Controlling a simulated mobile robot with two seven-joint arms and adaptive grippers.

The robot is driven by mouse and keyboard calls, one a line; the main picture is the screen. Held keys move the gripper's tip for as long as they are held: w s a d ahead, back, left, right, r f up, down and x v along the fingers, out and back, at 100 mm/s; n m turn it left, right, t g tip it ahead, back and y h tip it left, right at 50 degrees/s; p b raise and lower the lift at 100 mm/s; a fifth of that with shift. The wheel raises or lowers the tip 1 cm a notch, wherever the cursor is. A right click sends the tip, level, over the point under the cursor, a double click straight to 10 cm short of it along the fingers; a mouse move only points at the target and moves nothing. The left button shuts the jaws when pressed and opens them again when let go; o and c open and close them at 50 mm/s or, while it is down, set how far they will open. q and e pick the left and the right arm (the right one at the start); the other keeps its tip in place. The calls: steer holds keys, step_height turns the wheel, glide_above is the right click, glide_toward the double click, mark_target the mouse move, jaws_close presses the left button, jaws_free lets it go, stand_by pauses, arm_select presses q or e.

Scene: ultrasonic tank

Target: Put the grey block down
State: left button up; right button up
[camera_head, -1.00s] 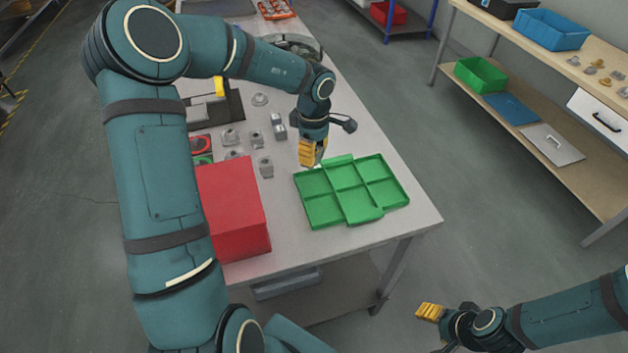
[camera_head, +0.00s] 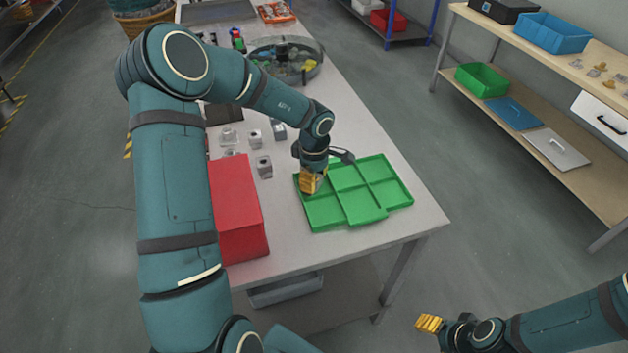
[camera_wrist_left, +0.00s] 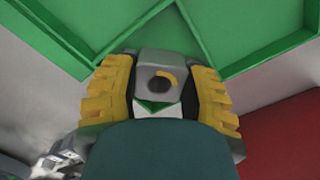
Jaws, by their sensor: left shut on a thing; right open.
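The grey block (camera_wrist_left: 160,68) is between the yellow fingers of my left gripper (camera_wrist_left: 160,92) in the left wrist view. Its face has a dark round hole. In the head view my left gripper (camera_head: 312,184) is low over the left side of the green divided tray (camera_head: 368,217), and the block is hidden there. The tray also fills the far part of the left wrist view (camera_wrist_left: 240,30). I cannot tell whether the block touches the tray. My right gripper (camera_head: 430,323) is open and empty, off the table at the lower right.
A red box (camera_head: 236,210) stands left of the tray. Several grey blocks (camera_head: 264,167) stand on the table (camera_head: 385,137) behind it. A round bowl-like container (camera_head: 290,62) is farther back. A shelf bench (camera_head: 560,150) stands at the right.

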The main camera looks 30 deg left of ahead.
arm_select(q)
steer(key=o, duration=1.2)
steer(key=shift+f, duration=0.1)
step_height(320, 180, up, 12)
steer(key=p, duration=0.3)
steer(key=shift+r, duration=0.2)
